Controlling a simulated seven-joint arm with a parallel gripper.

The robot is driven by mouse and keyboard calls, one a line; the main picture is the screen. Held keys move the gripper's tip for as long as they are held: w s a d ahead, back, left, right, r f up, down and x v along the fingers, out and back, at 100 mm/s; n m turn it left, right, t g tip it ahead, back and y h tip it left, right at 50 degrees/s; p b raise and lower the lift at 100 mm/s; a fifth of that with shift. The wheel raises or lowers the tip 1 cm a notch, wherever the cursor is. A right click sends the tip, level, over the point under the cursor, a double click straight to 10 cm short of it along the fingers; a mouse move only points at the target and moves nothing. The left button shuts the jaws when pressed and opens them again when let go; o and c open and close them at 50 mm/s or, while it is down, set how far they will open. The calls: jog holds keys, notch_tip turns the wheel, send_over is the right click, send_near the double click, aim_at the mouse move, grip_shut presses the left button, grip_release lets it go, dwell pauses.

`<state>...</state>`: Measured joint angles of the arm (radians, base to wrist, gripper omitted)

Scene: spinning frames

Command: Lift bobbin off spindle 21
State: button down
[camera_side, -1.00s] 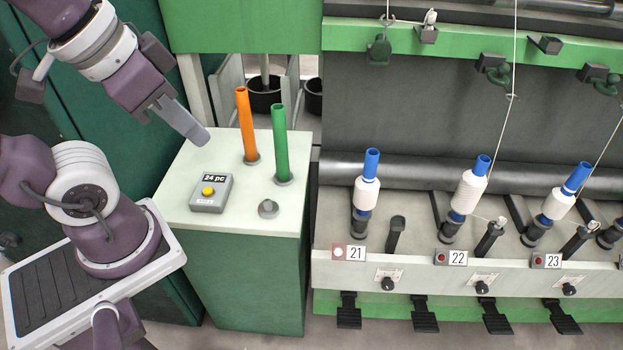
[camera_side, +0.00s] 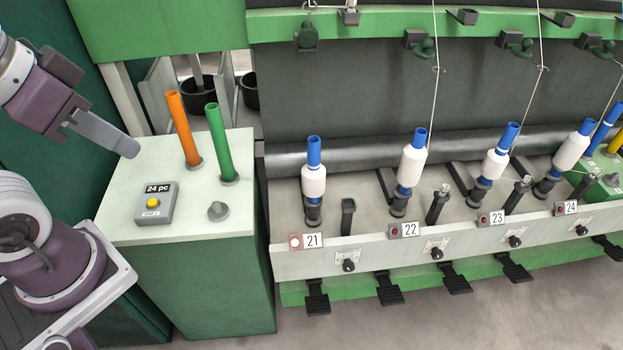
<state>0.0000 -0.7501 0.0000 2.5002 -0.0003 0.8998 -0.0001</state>
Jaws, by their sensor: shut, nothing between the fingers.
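The bobbin at spindle 21 (camera_side: 314,180) is a blue tube wound with white yarn. It stands upright on its dark spindle base above the label "21" (camera_side: 313,240). A pale lamp (camera_side: 295,241) sits beside that label. My gripper (camera_side: 132,150) is at the upper left, over the left edge of the pale cabinet top. It is shut and empty, well apart from the bobbin.
An orange tube (camera_side: 183,130) and a green tube (camera_side: 220,143) stand upright on the cabinet (camera_side: 200,240), between my gripper and spindle 21. A box with a yellow button (camera_side: 153,203) and an empty peg (camera_side: 218,211) are in front. Wound bobbins stand at spindles 22 (camera_side: 411,165), 23 and 24.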

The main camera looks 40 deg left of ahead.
jog(key=c, duration=1)
grip_release()
jog(key=m+g, duration=0.5)
jog(key=m, duration=1.3)
send_over(313, 159)
jog(key=a, duration=0.1)
jog(key=f, duration=1.4)
jog(key=w+f, duration=0.1)
jog(key=f, duration=0.6)
jog(key=shift+a+f, duration=0.2)
jog(key=shift+f, duration=0.1)
jog(key=shift+n, duration=0.3)
jog(key=f, duration=0.7)
jog(key=shift+w+d+f, duration=0.15)
jog(key=shift+d+f, duration=0.05)
jog(key=shift+d, duration=0.05)
jog(key=shift+c, duration=0.2)
